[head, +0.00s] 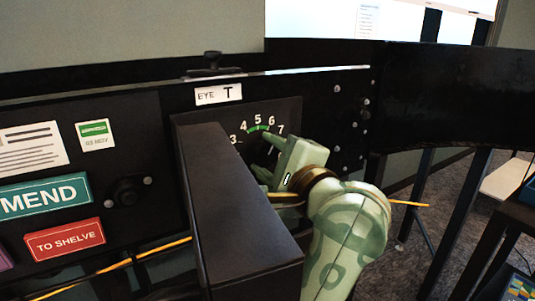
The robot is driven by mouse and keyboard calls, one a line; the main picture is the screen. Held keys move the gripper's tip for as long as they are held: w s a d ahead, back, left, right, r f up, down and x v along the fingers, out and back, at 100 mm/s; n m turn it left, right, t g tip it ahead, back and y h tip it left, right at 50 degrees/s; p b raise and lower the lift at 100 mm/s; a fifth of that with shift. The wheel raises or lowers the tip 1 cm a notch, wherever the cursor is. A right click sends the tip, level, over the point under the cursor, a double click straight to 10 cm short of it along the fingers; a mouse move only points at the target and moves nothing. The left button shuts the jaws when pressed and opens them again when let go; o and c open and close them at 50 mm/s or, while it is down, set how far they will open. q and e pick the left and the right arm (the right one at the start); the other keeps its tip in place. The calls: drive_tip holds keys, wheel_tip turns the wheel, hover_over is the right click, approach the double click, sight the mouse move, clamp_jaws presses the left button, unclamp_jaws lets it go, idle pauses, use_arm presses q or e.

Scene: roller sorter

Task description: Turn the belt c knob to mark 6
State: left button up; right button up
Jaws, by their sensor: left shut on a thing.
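The dial (291,107) on the black panel shows numbers 3 to 7 around it, with a green arc by 4 to 6. A label above it reads "EYE T"; I see no belt c label. My left gripper (266,159), pale green, reaches the dial's middle from the lower right. Its fingers are shut on the knob there. The gripper and the black box hide the knob and the dial's lower part, so I cannot tell which mark the knob points to. My right gripper is not in view.
A long black box (235,185) juts toward me just left of the gripper. A black curved wall (455,95) stands at right.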

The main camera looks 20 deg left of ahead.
use_arm(q)
drive_tip(key=shift+f, duration=0.15)
drive_tip(key=o, duration=1)
